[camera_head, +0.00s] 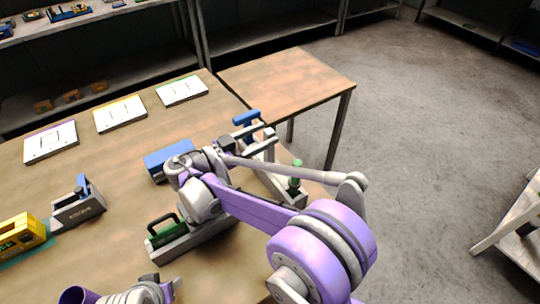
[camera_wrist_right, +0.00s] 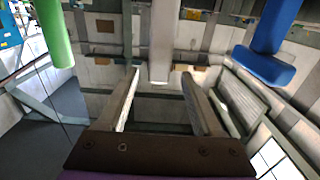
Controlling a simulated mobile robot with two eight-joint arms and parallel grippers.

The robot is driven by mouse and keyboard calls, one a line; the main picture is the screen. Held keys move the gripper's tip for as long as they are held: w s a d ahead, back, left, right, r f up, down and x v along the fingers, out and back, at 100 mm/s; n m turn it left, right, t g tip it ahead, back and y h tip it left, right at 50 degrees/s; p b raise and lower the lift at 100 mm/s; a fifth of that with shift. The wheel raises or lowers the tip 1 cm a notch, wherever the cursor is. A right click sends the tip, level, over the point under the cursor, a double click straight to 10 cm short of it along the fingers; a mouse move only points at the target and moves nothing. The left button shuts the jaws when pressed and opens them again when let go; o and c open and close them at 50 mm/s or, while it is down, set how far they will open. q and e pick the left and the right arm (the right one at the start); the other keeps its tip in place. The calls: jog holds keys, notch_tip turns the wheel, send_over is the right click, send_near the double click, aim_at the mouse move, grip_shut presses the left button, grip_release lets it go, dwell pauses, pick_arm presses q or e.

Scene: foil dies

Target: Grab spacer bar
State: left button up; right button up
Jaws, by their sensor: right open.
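My right gripper (camera_head: 262,136) is over a grey fixture near the table's right edge. In the right wrist view its two fingers (camera_wrist_right: 160,76) are spread apart with nothing held between them. A pale grey upright bar (camera_wrist_right: 160,42), possibly the spacer bar, shows just beyond the fingertips, in line with the gap. I cannot tell its distance. A blue T-shaped handle (camera_wrist_right: 266,62) is to the right of the fingers, and a green post (camera_wrist_right: 53,32) is to the left. My left arm (camera_head: 140,292) shows at the bottom edge; its gripper state is unclear.
The blue handle (camera_head: 246,119) and green post (camera_head: 295,173) flank the right gripper. A blue block (camera_head: 165,158), a green-handled grey holder (camera_head: 165,232), a grey blue-topped holder (camera_head: 78,209) and a yellow device (camera_head: 20,238) stand on the table. A bare side table (camera_head: 290,80) adjoins.

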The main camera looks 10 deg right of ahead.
aim_at(273, 131)
jog(key=shift+x, duration=2.8)
jog(key=shift+s, duration=0.1)
grip_shut()
